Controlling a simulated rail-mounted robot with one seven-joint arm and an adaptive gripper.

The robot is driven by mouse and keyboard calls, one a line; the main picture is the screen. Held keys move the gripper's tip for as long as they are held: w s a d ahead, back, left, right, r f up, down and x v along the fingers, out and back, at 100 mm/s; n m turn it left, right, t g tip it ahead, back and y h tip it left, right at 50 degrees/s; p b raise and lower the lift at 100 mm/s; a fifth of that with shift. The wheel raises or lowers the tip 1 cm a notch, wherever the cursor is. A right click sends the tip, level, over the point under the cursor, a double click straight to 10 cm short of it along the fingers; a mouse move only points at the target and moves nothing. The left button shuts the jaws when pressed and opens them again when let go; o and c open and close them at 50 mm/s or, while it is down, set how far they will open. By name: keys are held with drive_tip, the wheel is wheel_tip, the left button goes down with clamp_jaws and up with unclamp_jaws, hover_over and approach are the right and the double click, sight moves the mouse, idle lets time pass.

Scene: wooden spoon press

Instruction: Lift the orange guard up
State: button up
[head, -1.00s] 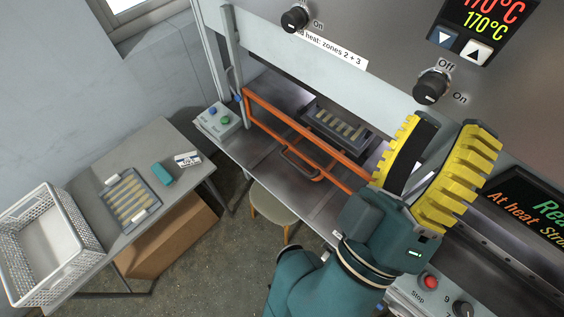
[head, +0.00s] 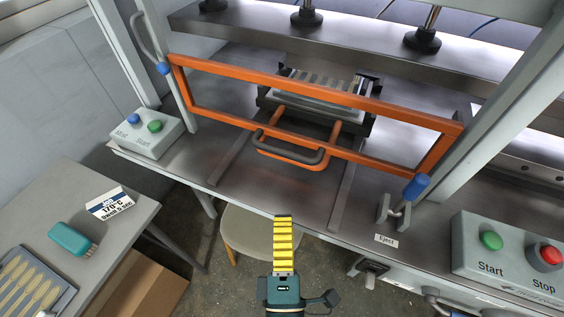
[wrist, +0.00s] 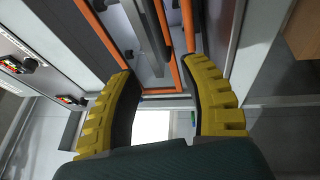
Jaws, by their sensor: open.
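The orange guard (head: 310,79) is a wide rectangular frame across the front of the press opening. It appears down, with its lower bar close above the metal bed. An orange loop with a dark grip (head: 290,149) juts forward at its lower bar; I cannot tell which part it is fixed to. My gripper (head: 283,219) is seen edge-on in front of and below the loop, apart from it. In the wrist view my gripper (wrist: 158,72) has its two yellow fingers spread, with nothing held. Orange bars (wrist: 95,32) show beyond the fingertips there.
A mould tray (head: 315,98) sits behind the guard. A blue-handled lever (head: 416,187) is near the guard's right end. A stool (head: 250,235) stands below, and a side table (head: 110,240) at left.

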sight(284, 150)
drive_tip(key=w+r, duration=0.1)
drive_tip(key=w, duration=0.4)
drive_tip(key=w+r+p, duration=0.1)
drive_tip(key=w, duration=0.4)
drive_tip(key=w+r, duration=0.1)
drive_tip(key=w, duration=0.4)
drive_tip(key=shift+w+a+p, duration=0.15)
drive_tip(key=shift+w+p, duration=0.15)
drive_tip(key=shift+p, duration=0.05)
clamp_jaws()
